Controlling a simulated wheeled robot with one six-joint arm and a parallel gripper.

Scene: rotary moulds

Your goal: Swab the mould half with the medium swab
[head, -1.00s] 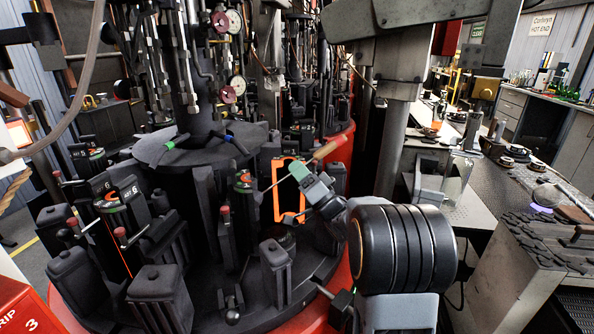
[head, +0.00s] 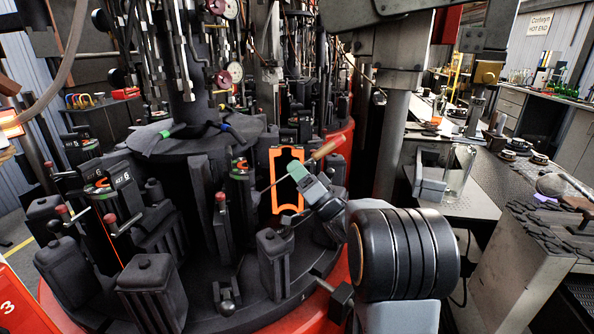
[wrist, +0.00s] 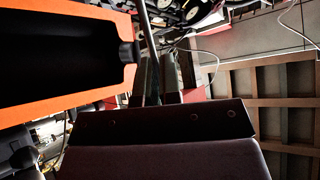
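The mould half (head: 275,186) has an orange-lit rim and stands upright on the dark round machine in the head view. In the wrist view its orange rim (wrist: 68,118) and dark cavity fill the upper left. My gripper (head: 299,172) is in front of the mould half, at its right side, shut on the swab. The swab's wooden handle (head: 328,148) points up to the right; its thin rod runs down left across the mould's front. In the wrist view my gripper (wrist: 163,78) has the rod (wrist: 149,45) between its fingers. I cannot tell whether the swab tip touches the mould.
Other dark moulds (head: 275,262) stand around the machine, close to my arm. Tools with green (head: 172,130) and blue (head: 223,127) marks lie on its central top. A grey post (head: 390,150) rises behind my arm. A cluttered workbench (head: 500,175) is at the right.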

